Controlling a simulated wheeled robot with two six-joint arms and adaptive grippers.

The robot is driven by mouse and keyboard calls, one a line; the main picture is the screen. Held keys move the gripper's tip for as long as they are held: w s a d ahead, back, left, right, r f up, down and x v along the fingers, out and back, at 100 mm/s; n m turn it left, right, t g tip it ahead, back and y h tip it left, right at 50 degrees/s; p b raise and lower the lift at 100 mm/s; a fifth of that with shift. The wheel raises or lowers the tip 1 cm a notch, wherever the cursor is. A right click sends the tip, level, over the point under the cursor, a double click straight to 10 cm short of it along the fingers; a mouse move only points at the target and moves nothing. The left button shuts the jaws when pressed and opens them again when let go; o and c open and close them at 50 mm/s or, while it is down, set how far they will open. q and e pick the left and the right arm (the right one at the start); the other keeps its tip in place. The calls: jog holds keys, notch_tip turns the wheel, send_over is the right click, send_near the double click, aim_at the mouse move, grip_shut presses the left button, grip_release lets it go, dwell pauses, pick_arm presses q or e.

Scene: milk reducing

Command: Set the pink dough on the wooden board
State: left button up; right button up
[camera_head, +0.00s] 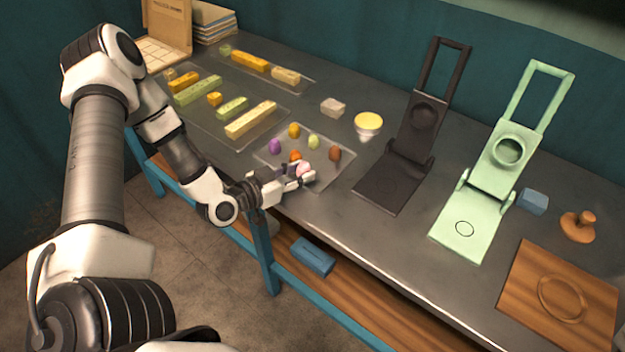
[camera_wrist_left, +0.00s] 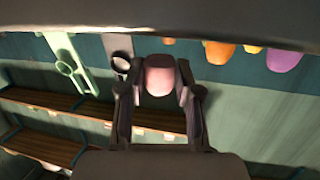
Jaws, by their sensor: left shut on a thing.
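The pink dough (camera_head: 303,169) is a small rounded lump between the fingers of my left gripper (camera_head: 301,173), at the right edge of the clear dough tray's near side. In the left wrist view the pink dough (camera_wrist_left: 160,76) sits between both fingertips, and the left gripper (camera_wrist_left: 160,82) is shut on it. The wooden board (camera_head: 530,283) lies at the table's near right corner, with a carved ring in its surface. It is well to the right of the gripper. I cannot tell exactly how high the dough is above the tray. My right gripper is not in view.
The clear tray (camera_head: 340,178) holds several coloured dough balls. A black press (camera_head: 392,180) and a green press (camera_head: 462,225) stand open between gripper and board. A blue block (camera_head: 533,201) and a wooden stamp (camera_head: 578,227) stand behind the board. Trays of dough bars lie at the left.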

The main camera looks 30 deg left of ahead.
pick_arm(q)
jog(key=shift+f, duration=0.95)
jog(key=w, duration=0.2)
jog(key=w+d, duration=0.1)
jog(key=shift+w+d+r, duration=0.1)
jog(key=shift+w, duration=0.25)
jog(key=shift+w+f+p, duration=0.1)
jog(key=shift+f+p, duration=0.25)
jog(key=shift+f, duration=0.1)
jog(key=shift+s+f, duration=0.2)
jog(key=o, duration=0.9)
jog(key=shift+w, duration=0.15)
jog(key=shift+o, duration=0.2)
